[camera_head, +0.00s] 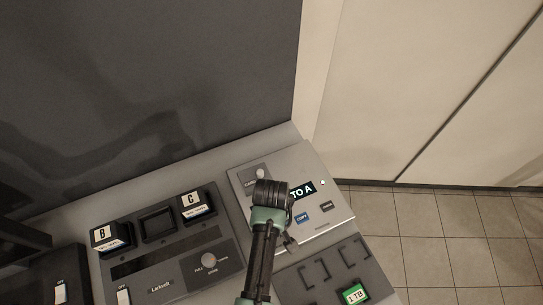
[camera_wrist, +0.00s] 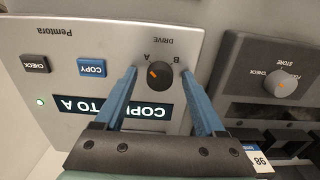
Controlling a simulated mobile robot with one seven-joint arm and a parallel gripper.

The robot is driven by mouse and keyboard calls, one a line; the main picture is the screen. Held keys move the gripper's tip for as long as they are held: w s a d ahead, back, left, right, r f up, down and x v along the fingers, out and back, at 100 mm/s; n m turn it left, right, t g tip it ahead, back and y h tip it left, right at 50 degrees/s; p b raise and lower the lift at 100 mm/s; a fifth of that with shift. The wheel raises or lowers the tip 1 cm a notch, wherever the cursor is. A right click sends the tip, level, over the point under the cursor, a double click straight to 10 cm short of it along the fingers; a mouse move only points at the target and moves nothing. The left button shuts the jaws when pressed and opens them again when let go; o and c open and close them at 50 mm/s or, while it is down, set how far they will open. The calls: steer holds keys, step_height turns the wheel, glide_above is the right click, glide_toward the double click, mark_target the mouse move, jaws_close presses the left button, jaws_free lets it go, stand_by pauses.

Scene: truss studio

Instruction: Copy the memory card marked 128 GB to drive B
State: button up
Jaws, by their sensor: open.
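The copier panel (camera_head: 330,215) is a light grey box; its display (camera_wrist: 150,110) reads "COPY TO A", partly hidden by a finger. Its black DRIVE knob (camera_wrist: 160,76) has an orange mark turned toward A. My gripper (camera_wrist: 158,70) is open, with blue fingers on either side of the knob; I cannot tell whether they touch it. A blue COPY button (camera_wrist: 92,68) and dark CHECK button (camera_wrist: 35,64) sit beside it. Drive B (camera_head: 108,238) stands in the dock at left. I cannot make out a card marked 128 GB.
The dock (camera_head: 165,270) also holds drive C (camera_head: 196,205), with an empty bay between the drives, and a round selector (camera_head: 208,260). A green 1 TB card (camera_head: 354,294) lies on a dark tray (camera_head: 318,283) with empty bracketed places. A dark wall stands behind.

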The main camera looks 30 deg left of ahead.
jaws_close()
steer(key=shift+r+m, duration=0.1)
steer(key=shift+m, duration=0.3)
steer(key=m+p, duration=0.1)
steer(key=m, duration=0.2)
steer(key=shift+p, duration=0.4)
steer(key=m+p, duration=0.1)
steer(key=m, duration=0.4)
steer(key=shift+p, duration=0.3)
steer(key=m+p, duration=0.1)
steer(key=m, duration=0.8)
steer(key=shift+w, duration=0.1)
steer(key=shift+p, duration=0.3)
